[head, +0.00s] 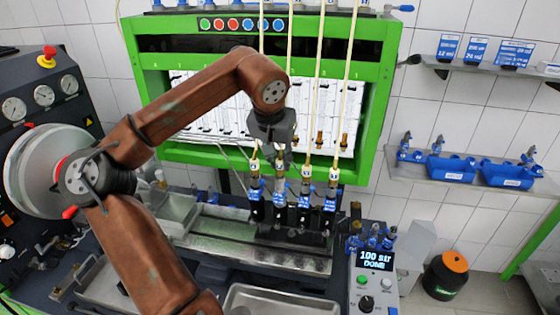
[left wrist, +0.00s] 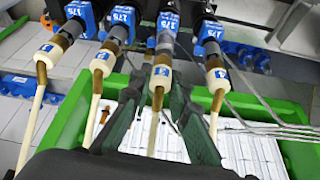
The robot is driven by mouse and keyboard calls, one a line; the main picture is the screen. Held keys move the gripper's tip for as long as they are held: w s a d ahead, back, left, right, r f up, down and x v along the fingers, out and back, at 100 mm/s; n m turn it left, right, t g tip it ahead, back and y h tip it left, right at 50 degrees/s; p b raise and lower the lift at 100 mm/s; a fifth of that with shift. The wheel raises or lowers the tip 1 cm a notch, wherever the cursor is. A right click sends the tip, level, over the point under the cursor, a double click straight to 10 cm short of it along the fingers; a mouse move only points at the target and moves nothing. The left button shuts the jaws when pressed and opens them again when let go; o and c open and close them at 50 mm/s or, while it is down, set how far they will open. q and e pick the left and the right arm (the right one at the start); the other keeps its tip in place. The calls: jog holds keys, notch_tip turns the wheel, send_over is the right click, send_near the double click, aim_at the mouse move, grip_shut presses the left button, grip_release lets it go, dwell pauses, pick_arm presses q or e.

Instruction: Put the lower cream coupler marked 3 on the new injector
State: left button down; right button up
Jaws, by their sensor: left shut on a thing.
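My left gripper (head: 279,142) is shut on the cream coupler with a blue mark (left wrist: 161,76), second from the left in the head view. Its number is too small to read for sure. In the left wrist view the dark green fingers (left wrist: 157,88) are on either side of it, and its hose runs back between them. My right gripper is not in view.
Cream couplers sit on the neighbouring injectors, one to the left (head: 254,166) and two to the right (head: 307,173), close beside my gripper. Pale hoses (head: 320,50) run up to the green-framed panel (head: 390,100). A control box (head: 374,262) stands at the front right.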

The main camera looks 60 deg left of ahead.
aim_at(279, 160)
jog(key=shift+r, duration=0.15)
pick_arm(q)
jog(key=shift+f+b, duration=0.3)
jog(key=shift+f, duration=0.2)
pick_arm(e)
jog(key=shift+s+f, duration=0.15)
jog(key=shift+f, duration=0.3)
pick_arm(q)
jog(key=c, duration=2.1)
grip_release()
jog(key=shift+r, duration=0.1)
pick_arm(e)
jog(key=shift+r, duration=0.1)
